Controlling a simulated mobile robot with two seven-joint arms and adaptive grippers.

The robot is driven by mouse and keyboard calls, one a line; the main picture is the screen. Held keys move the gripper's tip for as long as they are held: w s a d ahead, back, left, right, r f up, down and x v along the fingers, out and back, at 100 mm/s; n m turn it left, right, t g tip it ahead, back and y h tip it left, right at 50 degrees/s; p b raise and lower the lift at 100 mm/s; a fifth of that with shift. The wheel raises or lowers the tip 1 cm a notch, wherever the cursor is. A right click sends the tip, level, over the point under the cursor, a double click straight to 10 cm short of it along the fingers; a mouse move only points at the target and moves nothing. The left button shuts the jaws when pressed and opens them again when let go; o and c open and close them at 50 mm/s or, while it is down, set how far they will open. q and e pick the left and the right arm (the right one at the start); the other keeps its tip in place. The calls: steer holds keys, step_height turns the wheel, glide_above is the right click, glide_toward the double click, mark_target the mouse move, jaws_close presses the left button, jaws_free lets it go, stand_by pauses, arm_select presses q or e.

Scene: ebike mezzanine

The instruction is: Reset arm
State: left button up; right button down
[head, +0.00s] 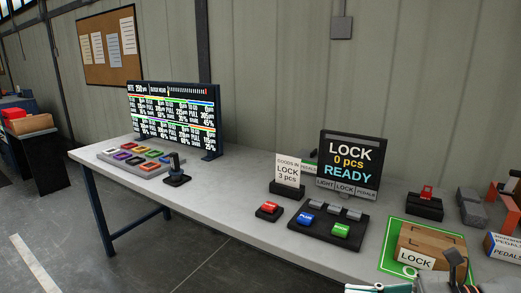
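Part of my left arm shows at the bottom edge, right of the middle. A dark finger-like part, seemingly of my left gripper (455,262), stands in front of the box marked LOCK (413,245). The rest of that gripper is cut off, so its opening and any hold cannot be told. No part of my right arm is clearly visible; a small dark piece at the right edge cannot be identified. A black button panel (324,231) has a blue and a green button, with a red button (268,210) beside it. The screen (350,160) reads LOCK, 0 pcs, READY.
The long pale table (215,195) is clear between a tray of coloured frames (133,160) with a joystick (176,172) and the button panel. A wide display (172,120) stands behind. The LOCK box sits on a green-edged mat (390,262). Blocks and an orange-red bracket crowd the right.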

steer(key=w+d+f+m+t+h, duration=0.25)
steer(key=f+m+t, duration=0.4)
steer(key=m, duration=0.75)
steer(key=w+d+f+m+t+h, duration=0.15)
steer(key=f+m+t+h, duration=0.5)
steer(key=m, duration=0.85)
steer(key=s+f+m+g+h, duration=0.1)
steer(key=s+f+m, duration=0.3)
steer(key=f, duration=0.4)
steer(key=s+a+f+m+g+h, duration=0.1)
steer(key=s+f+m+g, duration=0.3)
steer(key=f, duration=0.4)
steer(key=s+a+f+m+g+h, duration=0.1)
steer(key=s+f+m+g, duration=0.1)
steer(key=s+f+m, duration=0.3)
step_height(320, 180, down, 4)
steer(key=m, duration=0.3)
steer(key=shift+s+a+r+h, duration=0.15)
steer(key=shift+s+r+h, duration=0.1)
steer(key=shift+h, duration=0.15)
